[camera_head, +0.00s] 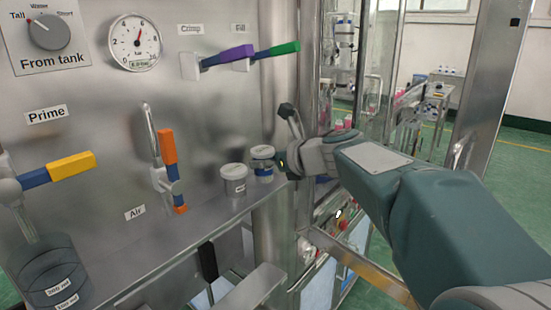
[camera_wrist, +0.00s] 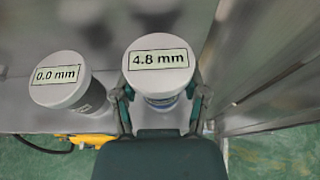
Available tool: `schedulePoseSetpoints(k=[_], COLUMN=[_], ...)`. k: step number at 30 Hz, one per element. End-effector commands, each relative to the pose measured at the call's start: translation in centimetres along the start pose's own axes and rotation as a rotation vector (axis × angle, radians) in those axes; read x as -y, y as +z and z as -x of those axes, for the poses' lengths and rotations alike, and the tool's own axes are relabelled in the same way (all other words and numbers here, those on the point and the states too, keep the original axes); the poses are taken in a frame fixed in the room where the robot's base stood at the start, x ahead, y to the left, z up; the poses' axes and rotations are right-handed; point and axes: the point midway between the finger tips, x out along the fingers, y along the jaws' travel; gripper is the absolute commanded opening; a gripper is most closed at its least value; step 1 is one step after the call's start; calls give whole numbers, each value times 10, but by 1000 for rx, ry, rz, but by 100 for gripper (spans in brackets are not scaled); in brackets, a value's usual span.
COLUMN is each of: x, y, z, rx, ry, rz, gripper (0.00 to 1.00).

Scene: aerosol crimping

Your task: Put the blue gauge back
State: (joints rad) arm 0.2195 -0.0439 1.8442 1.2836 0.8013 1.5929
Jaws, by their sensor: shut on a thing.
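The blue gauge (camera_wrist: 158,68) has a pale round top with a label reading 4.8 mm, and a bit of its blue side shows below the top in the wrist view. In the head view the blue gauge (camera_head: 263,162) is at the right end of the steel shelf. My gripper (camera_wrist: 160,100) has a finger on each side of it and is shut on it. In the head view my gripper (camera_head: 285,165) reaches in from the right. Whether the gauge's base touches the shelf is hard to tell.
A second gauge (camera_wrist: 60,80) labelled 0.0 mm stands just left of the held one, also in the head view (camera_head: 234,180). The orange Air lever (camera_head: 168,150) and a steel post (camera_head: 270,240) are near.

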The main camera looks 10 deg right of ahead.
Motion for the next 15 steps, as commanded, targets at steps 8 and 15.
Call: schedulePoseSetpoints(k=[8,15], x=[1,1], y=[-6,-9], z=[-2,-3], rx=[1,0], ry=[0,0], rz=[-2,-2], gripper=[0,100])
